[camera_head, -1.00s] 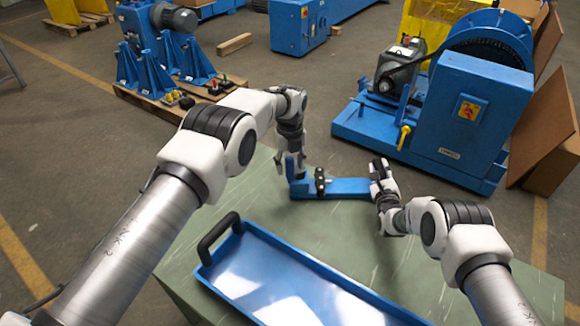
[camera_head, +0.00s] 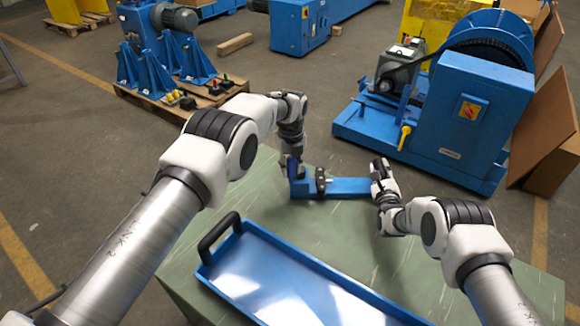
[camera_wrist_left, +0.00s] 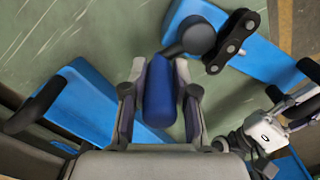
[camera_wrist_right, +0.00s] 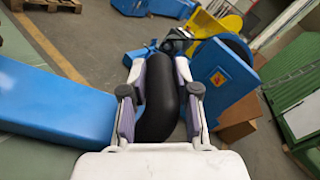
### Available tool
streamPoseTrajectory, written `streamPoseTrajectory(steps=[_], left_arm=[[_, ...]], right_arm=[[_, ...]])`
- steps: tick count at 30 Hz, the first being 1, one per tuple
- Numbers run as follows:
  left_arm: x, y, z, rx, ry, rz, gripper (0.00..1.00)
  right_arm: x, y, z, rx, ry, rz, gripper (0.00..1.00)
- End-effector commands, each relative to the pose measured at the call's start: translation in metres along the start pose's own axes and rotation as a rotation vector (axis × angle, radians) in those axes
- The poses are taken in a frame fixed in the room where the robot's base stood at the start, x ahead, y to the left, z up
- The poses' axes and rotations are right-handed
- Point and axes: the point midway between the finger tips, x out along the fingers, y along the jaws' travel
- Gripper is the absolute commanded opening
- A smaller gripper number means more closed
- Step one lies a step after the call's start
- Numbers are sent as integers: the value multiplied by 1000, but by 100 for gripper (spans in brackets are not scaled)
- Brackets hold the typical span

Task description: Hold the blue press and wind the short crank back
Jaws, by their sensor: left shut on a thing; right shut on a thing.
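The blue press (camera_head: 346,188) is a long blue bar lying on the green table. A short black chain piece (camera_head: 320,180) stands on it and also shows in the left wrist view (camera_wrist_left: 229,42), beside a round black knob (camera_wrist_left: 198,36). My left gripper (camera_head: 293,171) is shut on the dark blue handle of the short crank (camera_wrist_left: 159,90) at the press's left end. My right gripper (camera_head: 377,180) is shut on the curved black handle (camera_wrist_right: 158,95) at the press's right end.
A blue tray (camera_head: 300,258) with a black handle (camera_head: 212,238) lies nearer on the green table (camera_head: 440,272). Beyond the table, a large blue machine (camera_head: 470,110) and a pallet of blue stands (camera_head: 165,60) are on the floor.

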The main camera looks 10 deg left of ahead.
Motion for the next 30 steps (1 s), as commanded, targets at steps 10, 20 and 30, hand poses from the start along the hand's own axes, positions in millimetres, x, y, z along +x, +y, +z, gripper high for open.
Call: streamPoseTrajectory(steps=[10, 20, 30], left_arm=[[-1, -11, -8, -217, -4, -8, 0], [-1, -24, -17, -526, -3, -9, 0], [-1, -37, -21, -791, -1, -10, 0]], right_arm=[[0, 3, 2, -4, -5, 7, 0], [0, 4, 3, -4, -6, 7, 0], [0, 4, 3, -4, -6, 7, 0]])
